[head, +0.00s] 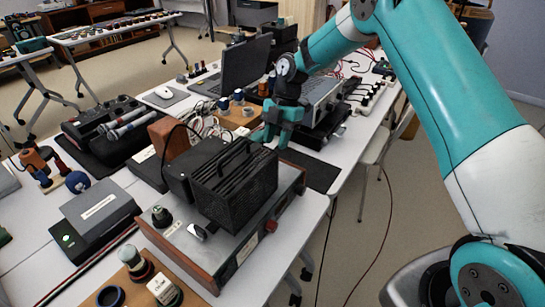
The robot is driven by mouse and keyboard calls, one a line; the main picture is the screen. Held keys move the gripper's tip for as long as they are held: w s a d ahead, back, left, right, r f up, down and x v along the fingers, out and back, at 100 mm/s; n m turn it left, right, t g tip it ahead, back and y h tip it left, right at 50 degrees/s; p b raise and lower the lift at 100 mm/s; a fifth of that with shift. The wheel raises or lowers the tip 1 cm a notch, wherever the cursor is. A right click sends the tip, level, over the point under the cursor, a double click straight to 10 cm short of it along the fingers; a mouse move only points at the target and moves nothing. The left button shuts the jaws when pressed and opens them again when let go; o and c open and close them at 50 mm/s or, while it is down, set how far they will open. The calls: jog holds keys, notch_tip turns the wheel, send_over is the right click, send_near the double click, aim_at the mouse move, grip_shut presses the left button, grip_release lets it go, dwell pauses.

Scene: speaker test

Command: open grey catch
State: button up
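A small silvery-grey piece (198,231) sits on the grey top of a wood-sided unit (228,238); it looks like the catch, but its position is too small to tell. A black knob (161,217) stands just left of it. A black ribbed box (236,187) rests on the same unit, right behind the silvery piece. My gripper (270,137) is teal and hangs beyond the black box, well apart from the silvery piece. Its fingertips are small and partly merge with the items behind, so I cannot tell whether it is open.
A grey box (95,213) with a green light stands left of the unit. Microphones (126,123), tangled cables and a laptop (241,69) lie farther back. Small round items on wooden blocks (164,288) stand in front. Open floor (390,215) lies to the right.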

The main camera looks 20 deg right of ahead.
jog(key=shift+x, duration=2.7)
grip_shut()
